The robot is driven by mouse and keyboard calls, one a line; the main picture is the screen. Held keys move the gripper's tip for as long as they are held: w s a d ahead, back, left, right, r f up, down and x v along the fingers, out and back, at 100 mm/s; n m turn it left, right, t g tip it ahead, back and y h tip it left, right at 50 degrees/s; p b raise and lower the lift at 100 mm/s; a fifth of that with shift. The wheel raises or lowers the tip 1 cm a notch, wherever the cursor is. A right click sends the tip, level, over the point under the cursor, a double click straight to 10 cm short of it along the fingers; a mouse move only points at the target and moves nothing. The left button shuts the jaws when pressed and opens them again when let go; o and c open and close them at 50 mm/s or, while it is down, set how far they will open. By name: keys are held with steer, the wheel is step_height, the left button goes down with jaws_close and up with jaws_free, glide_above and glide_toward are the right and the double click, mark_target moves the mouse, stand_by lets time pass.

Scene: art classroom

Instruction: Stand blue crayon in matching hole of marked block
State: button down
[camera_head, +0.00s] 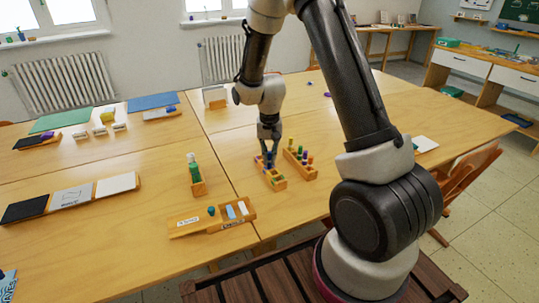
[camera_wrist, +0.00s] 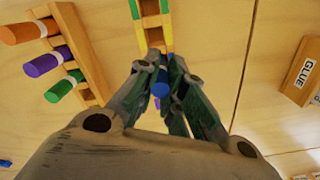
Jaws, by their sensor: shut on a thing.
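My gripper (camera_head: 268,150) is shut on a blue crayon (camera_wrist: 160,90), seen nearly end-on between the fingertips in the wrist view. It is over the near part of a wooden block with colour-marked holes (camera_head: 275,184). In the wrist view this block (camera_wrist: 168,36) shows yellow, green and other coloured bands, with an open hole just beyond the fingers. The fingers hide the crayon's lower end, so I cannot tell whether it is in a hole.
A second wooden block (camera_head: 309,175) beside it holds orange, purple and green crayons. A green bottle (camera_head: 193,172) stands in a wooden holder to the left. A wooden tray (camera_head: 185,222) lies in front. The table to the right is largely clear.

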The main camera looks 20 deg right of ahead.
steer(key=shift+f, duration=0.3)
stand_by(0.5)
steer(key=c, duration=1.4)
jaws_free()
steer(key=shift+c, duration=0.2)
steer(key=shift+o, duration=1.3)
steer(key=shift+r, duration=3.05)
